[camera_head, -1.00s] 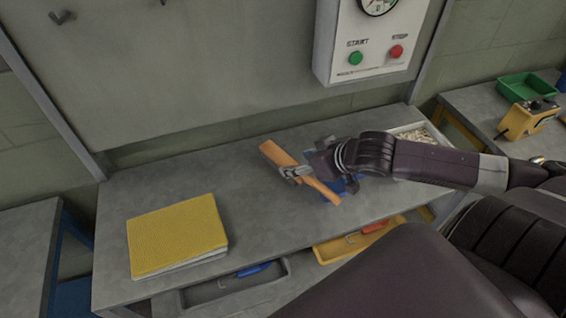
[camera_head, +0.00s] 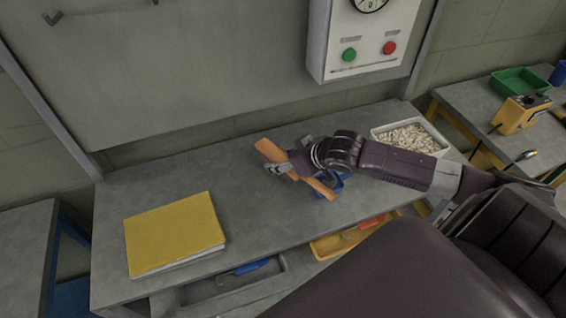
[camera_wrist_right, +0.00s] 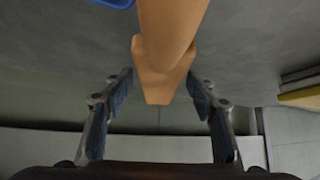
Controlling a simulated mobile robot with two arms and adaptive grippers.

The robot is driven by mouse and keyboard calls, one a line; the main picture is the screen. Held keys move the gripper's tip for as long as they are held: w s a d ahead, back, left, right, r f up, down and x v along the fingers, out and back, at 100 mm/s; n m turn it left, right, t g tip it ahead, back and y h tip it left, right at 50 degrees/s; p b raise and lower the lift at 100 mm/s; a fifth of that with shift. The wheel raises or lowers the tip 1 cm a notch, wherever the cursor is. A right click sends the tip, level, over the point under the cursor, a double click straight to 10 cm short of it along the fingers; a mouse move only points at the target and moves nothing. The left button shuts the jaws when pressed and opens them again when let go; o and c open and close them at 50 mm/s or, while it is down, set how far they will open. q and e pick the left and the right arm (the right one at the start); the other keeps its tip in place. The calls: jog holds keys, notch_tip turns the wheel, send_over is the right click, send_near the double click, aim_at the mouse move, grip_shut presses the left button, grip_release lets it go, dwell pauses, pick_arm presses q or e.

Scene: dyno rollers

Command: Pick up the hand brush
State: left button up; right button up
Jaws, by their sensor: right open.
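The hand brush (camera_head: 321,187) is an orange-brown wooden piece lying at a slant on the grey workbench. Part of it is hidden behind my right gripper (camera_head: 288,168). In the right wrist view, the brush (camera_wrist_right: 168,45) reaches down from the top edge and its blocky end lies between the two fingers of my right gripper (camera_wrist_right: 160,88). The fingers are open, with a gap on each side of the brush. The bristles cannot be made out. My left gripper is not in view.
A blue object (camera_head: 336,181) lies just beside the brush. A tray of pale pieces (camera_head: 441,150) stands at the bench's right end. A yellow book-like block (camera_head: 175,232) lies at the left. Open drawers jut below the front edge. The bench between block and brush is clear.

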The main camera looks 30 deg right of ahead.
jog(key=c, duration=1.4)
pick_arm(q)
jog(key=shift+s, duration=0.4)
pick_arm(e)
jog(key=shift+r, duration=0.1)
